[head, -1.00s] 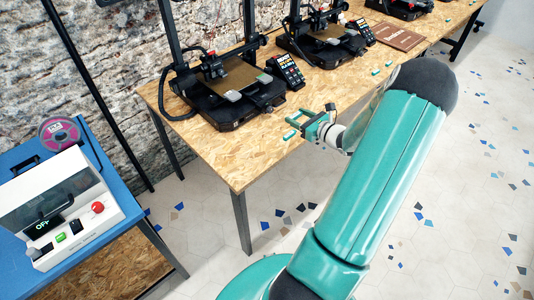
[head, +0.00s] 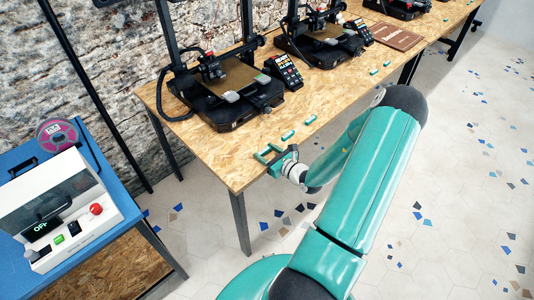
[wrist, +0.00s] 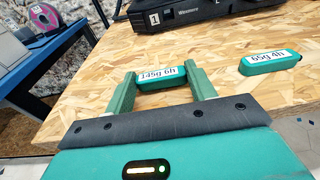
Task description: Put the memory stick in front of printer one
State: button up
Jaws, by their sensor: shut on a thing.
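My gripper (head: 271,155) is over the near left part of the wooden table. It is shut on a small teal memory stick with a white label, seen between the fingers in the wrist view (wrist: 160,78); the label appears to read "145g 6h". I cannot tell whether this stick touches the tabletop. Printer one (head: 230,105) is the leftmost black printer, behind my gripper; its front with a "1" tag shows in the wrist view (wrist: 190,14). Another teal stick (wrist: 270,61), labelled "65g 4h", lies to the right of my gripper.
More teal sticks lie along the table's front edge, one here (head: 311,120). A second printer (head: 320,45), keypads and a brown book (head: 393,36) are farther right. A blue table (head: 85,150) with a spool (head: 58,134) and white machine (head: 65,215) stands left.

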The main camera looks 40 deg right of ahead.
jog(key=shift+f, duration=0.15)
jog(key=shift+f, duration=0.15)
jog(key=o, duration=1)
jog(key=shift+c, duration=0.2)
